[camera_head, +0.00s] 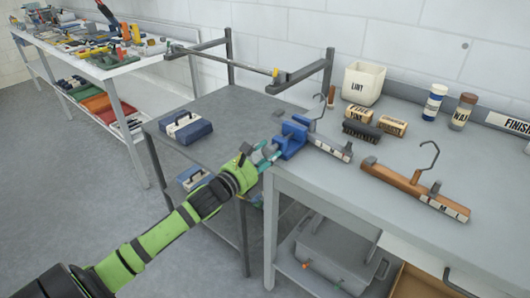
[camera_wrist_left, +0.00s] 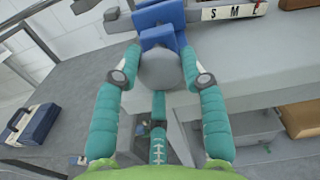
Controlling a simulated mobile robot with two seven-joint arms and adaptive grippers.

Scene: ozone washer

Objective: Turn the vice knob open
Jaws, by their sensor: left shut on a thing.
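A blue vice (camera_head: 292,138) is fixed at the left corner of the grey workbench (camera_head: 330,195). Its blue body also shows at the top of the left wrist view (camera_wrist_left: 158,22). A round grey knob (camera_wrist_left: 161,69) sits on the near side of the vice. My left gripper (camera_head: 265,157), with teal fingers, is shut on the knob, one finger on each side of it in the left wrist view (camera_wrist_left: 161,76). In the head view the fingers and the green wrist hide most of the knob. My right gripper is not in view.
A hanger with a white lettered strip (camera_head: 333,149) lies beside the vice. A wooden hanger (camera_head: 416,188), a brush (camera_head: 362,132), a LINT bin (camera_head: 363,82) and jars stand on the bench. A lower grey table (camera_head: 220,115) with a blue case (camera_head: 186,127) adjoins it.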

